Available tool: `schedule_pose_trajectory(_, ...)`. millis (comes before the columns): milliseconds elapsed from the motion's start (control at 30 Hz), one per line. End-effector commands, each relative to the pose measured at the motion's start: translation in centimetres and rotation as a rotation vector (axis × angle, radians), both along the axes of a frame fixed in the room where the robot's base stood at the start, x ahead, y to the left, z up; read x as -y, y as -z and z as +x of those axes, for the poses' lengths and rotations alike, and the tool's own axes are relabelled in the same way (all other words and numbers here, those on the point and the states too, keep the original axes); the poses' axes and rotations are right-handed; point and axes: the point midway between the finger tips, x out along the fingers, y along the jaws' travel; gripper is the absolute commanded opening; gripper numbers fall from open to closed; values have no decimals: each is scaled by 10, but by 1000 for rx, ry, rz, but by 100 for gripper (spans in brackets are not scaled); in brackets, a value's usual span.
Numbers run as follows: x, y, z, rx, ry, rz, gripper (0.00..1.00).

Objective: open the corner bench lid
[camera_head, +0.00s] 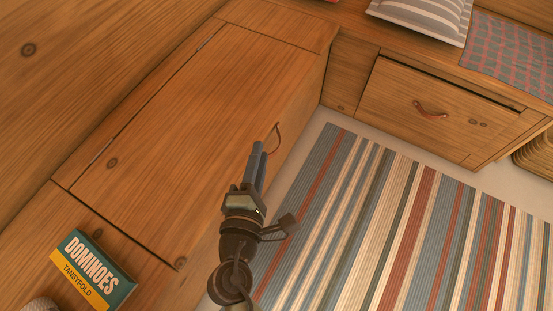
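The corner bench lid (160,115) is a wide wooden panel at the left, lying flat and closed, with a dark seam along its back edge. A small brown leather pull (277,139) hangs at its front edge, near the right end. My gripper (258,148) is in front of the lid's edge, its fingers pointing up the picture. The fingertips are just left of the leather pull and look apart from it. The fingers overlap in this view, so any gap between them is hidden.
A dominoes box (92,272) lies on the bench left of the lid. A striped rug (400,220) covers the open floor at right.

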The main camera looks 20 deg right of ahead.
Motion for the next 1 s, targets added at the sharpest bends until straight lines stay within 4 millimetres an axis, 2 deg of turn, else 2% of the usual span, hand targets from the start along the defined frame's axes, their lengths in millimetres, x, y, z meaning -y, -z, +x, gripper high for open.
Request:
schedule_pose_trajectory(33, 0, 35, -9, -38, -7, -46, 27)
schedule_pose_trajectory(100, 1, 58, -18, -80, -15, -104, 27)
schedule_pose_trajectory(233, 2, 82, -30, -128, -27, -174, 27)
schedule_pose_trajectory(367, 4, 91, -32, -147, -33, -201, 27)
schedule_pose_trajectory(467, 7, 92, -24, -147, -33, -206, 27)
schedule_pose_trajectory(800, 37, 107, 36, -143, -31, -201, 27)
schedule_pose_trajectory(1000, 52, 113, 65, -144, -30, -200, 27)
